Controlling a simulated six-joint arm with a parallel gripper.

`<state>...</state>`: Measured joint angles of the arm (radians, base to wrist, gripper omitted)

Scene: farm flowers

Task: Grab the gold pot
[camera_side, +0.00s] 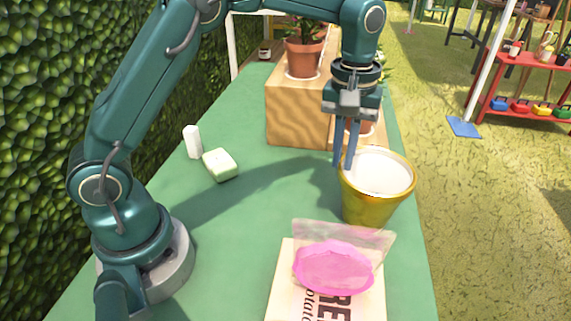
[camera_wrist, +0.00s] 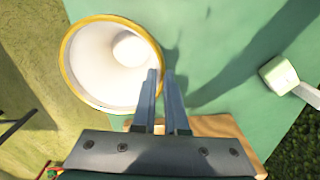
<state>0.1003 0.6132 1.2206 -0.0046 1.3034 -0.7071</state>
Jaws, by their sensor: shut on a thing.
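The gold pot (camera_side: 372,203) has a gold outside and rim and a white inside. It is upright at the right side of the green table; I cannot tell whether its base touches the table. My gripper (camera_side: 344,163) points down at the pot's back-left rim. In the wrist view, my gripper (camera_wrist: 160,73) has one finger inside the gold pot (camera_wrist: 88,60) and the other outside, shut on the rim between them. The pot's lower part is hidden in the wrist view.
A wooden box (camera_side: 295,112) with a potted plant (camera_side: 303,58) stands behind the pot. A pink bag (camera_side: 334,268) lies on a printed board (camera_side: 285,290) in front. A green-white block (camera_side: 220,165) and a white piece (camera_side: 192,142) lie left. The table's middle is clear.

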